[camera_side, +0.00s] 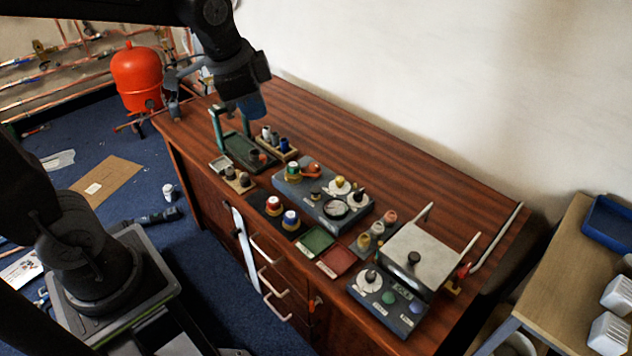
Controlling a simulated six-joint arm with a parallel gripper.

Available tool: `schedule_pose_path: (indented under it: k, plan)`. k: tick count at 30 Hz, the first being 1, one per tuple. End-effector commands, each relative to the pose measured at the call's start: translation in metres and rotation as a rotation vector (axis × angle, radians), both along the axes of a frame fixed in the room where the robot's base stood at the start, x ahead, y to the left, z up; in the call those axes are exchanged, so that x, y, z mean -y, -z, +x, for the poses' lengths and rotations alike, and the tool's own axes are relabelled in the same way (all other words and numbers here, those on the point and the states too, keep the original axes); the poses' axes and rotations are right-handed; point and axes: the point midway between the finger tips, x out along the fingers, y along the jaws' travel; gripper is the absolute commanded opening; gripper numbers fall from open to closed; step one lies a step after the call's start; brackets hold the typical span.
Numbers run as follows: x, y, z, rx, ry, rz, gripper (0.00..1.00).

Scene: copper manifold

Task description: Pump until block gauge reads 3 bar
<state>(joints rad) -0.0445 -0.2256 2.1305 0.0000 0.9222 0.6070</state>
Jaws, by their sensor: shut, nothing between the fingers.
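The grey-blue block (300,190) sits mid-table. It carries a dark-rimmed gauge (333,208), a white dial (340,186) and several knobs. The gauge is too small to read. My gripper (251,107) is at the end of the arm, above the green stand (219,128) at the back left of the table. It is shut and empty; its fingertips are hard to make out. I cannot tell which thing is the pump.
A grey control box (385,300) with a dial stands at the right, beside a pale raised plate (425,250) and a long grey bar (497,237). The back of the table (380,150) is clear.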

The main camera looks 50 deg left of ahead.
Motion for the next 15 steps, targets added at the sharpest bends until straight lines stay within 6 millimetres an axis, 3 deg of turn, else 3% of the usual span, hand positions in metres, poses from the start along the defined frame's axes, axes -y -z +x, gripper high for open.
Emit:
schedule_pose_path:
  k: [8, 15]
  plan:
    - [-0.014, 0.038, 0.077, -0.116, 0.324, 0.086, 0.00]
    - [-0.029, 0.092, 0.134, -0.205, 0.615, 0.129, 0.00]
